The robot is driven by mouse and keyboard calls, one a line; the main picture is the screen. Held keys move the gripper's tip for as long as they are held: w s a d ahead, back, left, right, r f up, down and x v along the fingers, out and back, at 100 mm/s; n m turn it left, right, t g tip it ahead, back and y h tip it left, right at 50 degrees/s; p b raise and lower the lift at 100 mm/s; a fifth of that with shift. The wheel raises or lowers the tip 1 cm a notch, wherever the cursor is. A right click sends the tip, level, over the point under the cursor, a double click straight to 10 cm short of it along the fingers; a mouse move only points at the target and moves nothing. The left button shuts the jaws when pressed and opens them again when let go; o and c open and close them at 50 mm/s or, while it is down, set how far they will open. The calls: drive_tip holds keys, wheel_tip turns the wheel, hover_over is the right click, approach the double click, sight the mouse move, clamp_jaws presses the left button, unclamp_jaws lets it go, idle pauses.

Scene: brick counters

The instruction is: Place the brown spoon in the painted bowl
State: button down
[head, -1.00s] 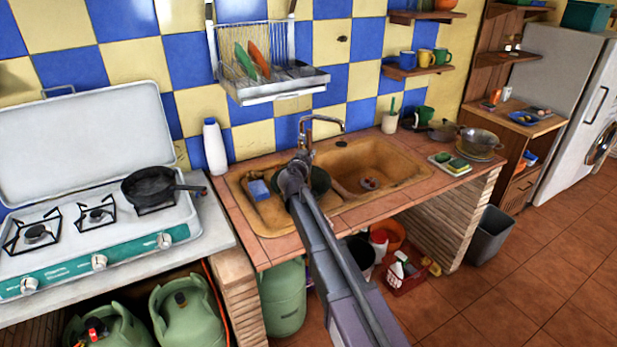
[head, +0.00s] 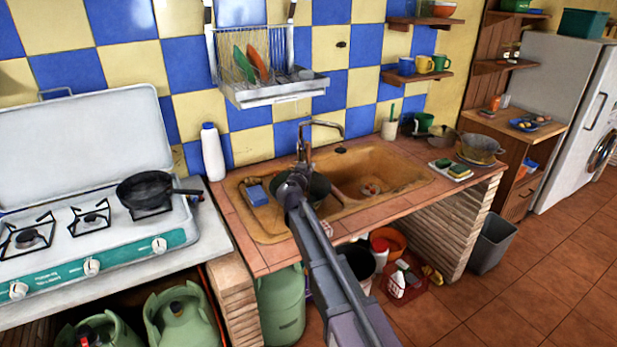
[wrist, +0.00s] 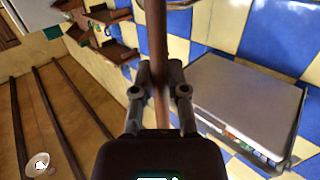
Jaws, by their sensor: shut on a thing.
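My gripper (wrist: 157,85) is shut on the brown spoon (wrist: 157,45), whose long brown shaft stands up between the fingers in the wrist view. The spoon's far end runs out of the top of that view. In the head view my gripper (head: 295,178) is over the left part of the sink, and the spoon cannot be made out there. A dark round bowl or pan (head: 318,187) is in the sink, partly hidden behind my gripper. An orange bowl (head: 443,9) sits on the upper wall shelf. I cannot tell which bowl is the painted one.
The clay-coloured sink (head: 400,168) has a tap (head: 320,130) at its back. A dish rack (head: 275,92) hangs on the wall above. A white bottle (head: 212,152) and a stove with a black pan (head: 147,187) are to the left. A sponge tray (head: 450,170) lies right.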

sight(308, 189)
drive_tip(key=shift+f+b, duration=1.4)
drive_tip(key=shift+f, duration=0.2)
drive_tip(key=c, duration=0.7)
unclamp_jaws()
drive_tip(key=shift+o, duration=0.2)
drive_tip(key=shift+s, duration=0.15)
drive_tip(key=p+v, duration=0.1)
drive_tip(key=v, duration=1)
drive_tip(key=shift+s, duration=0.35)
